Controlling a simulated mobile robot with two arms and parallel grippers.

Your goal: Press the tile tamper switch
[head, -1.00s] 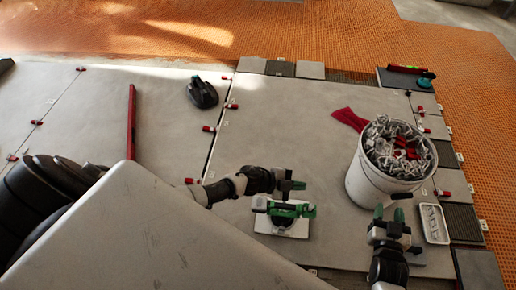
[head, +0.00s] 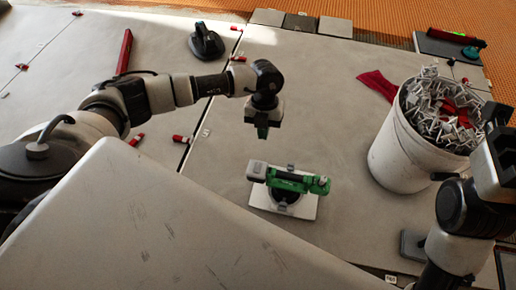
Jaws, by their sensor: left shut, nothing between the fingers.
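The tile tamper (head: 290,182), green with a grey end and a dark round base, sits on a small white square plate (head: 264,202) on the large tile. The switch itself is too small to make out. My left gripper (head: 262,134) is shut and empty, pointing down above and behind the tamper, apart from it in the picture. My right gripper (head: 497,160) is at the right edge beside the bucket; its fingers are not clear.
A white bucket (head: 398,155) full of grey clips and some red pieces stands at right. A black suction lifter (head: 206,40) and a red bar (head: 124,52) lie at upper left. Tile around the tamper is clear.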

